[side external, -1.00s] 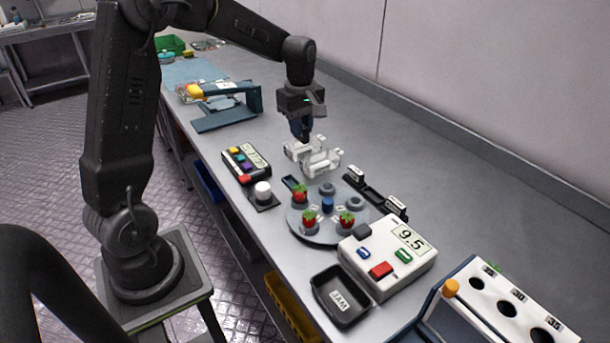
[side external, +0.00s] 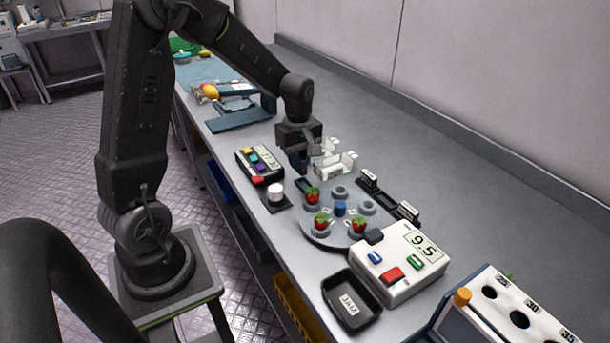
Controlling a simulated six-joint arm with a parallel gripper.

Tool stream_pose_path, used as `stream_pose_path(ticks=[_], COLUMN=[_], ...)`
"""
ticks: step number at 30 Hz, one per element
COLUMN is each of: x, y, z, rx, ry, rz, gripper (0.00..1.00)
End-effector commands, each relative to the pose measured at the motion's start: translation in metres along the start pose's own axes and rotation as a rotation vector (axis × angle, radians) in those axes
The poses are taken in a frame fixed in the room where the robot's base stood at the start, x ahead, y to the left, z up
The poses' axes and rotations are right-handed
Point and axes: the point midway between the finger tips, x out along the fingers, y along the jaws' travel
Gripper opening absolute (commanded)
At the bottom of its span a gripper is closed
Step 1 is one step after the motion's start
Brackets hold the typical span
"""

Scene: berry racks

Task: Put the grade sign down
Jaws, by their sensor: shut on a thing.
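My gripper (side external: 301,166) points down, low over the bench, just left of the white rack. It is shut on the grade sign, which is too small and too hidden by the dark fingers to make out. A small dark slotted holder (side external: 304,185) sits just below the fingertips, at the back edge of the grey turntable (side external: 322,233). I cannot tell whether the held sign touches it. A dark stand (side external: 388,200) with small white labels lies to the right of the turntable.
The clear white rack (side external: 334,160) stands close right of my gripper. The turntable carries strawberries (side external: 359,225). A keypad box (side external: 260,166) and a white-topped button (side external: 275,192) are to the left. The scale (side external: 401,267) reads 9.5, beside a black tray (side external: 351,300).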

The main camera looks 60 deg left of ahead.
Motion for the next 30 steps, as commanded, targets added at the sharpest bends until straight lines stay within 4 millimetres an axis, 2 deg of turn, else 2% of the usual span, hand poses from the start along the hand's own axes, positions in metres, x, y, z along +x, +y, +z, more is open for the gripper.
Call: stream_pose_path(ticks=[3, 7, 12, 15, 27, 28, 30], x=[0.007, 0.015, 0.040, 0.048, 0.052, 0.052, 0.052], y=[0.009, 0.011, 0.010, 0.010, 0.010, 0.011, 0.011], z=[0.008, 0.011, 0.010, 0.010, 0.010, 0.010, 0.010], rx=[0.001, 0.000, -0.001, -0.001, -0.001, -0.001, -0.001], ry=[0.000, 0.000, -0.001, 0.000, 0.000, 0.001, 0.001], rz=[0.000, -0.001, -0.004, -0.001, 0.000, 0.001, 0.001], gripper=[0.00, 0.00, 0.00, 0.00, 0.00, 0.21, 0.28])
